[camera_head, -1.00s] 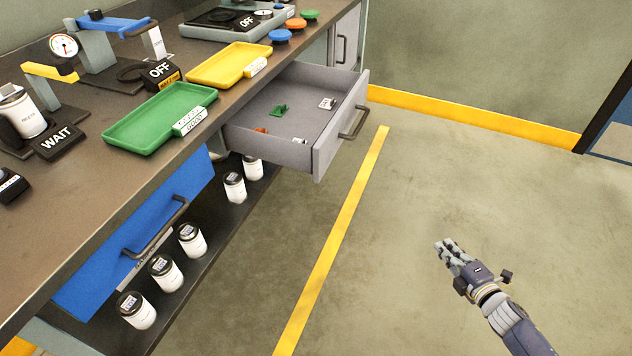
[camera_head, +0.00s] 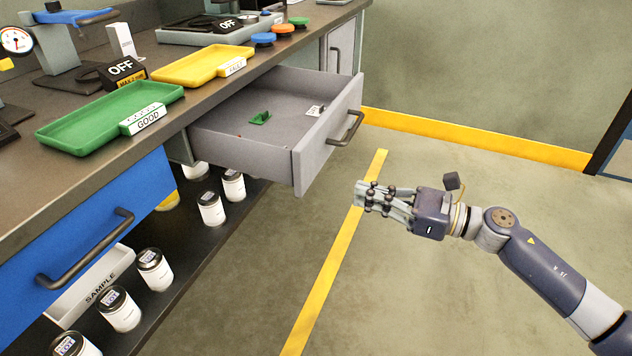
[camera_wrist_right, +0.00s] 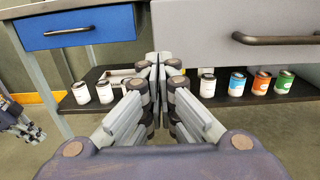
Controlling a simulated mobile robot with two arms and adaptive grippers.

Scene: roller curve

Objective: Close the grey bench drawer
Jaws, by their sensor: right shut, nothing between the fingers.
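The grey bench drawer (camera_head: 312,152) stands pulled out from under the bench top, with a dark bar handle (camera_head: 346,130) on its front. A small green part and a small white part lie inside it. My right gripper (camera_head: 362,192) is shut and empty, in front of the drawer, lower than its handle and apart from it in the head view. In the right wrist view the shut fingers (camera_wrist_right: 158,60) point at the lower left part of the grey drawer front (camera_wrist_right: 235,20), with its handle to the upper right. Whether the fingertips touch it cannot be told. My left gripper is not seen in the head view.
A blue drawer (camera_head: 90,235) with a dark handle is at the left. Green (camera_head: 110,118) and yellow (camera_head: 205,66) trays lie on the bench top. Several white jars stand on the lower shelf (camera_head: 205,250). The floor right of the yellow line (camera_head: 335,270) is clear.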

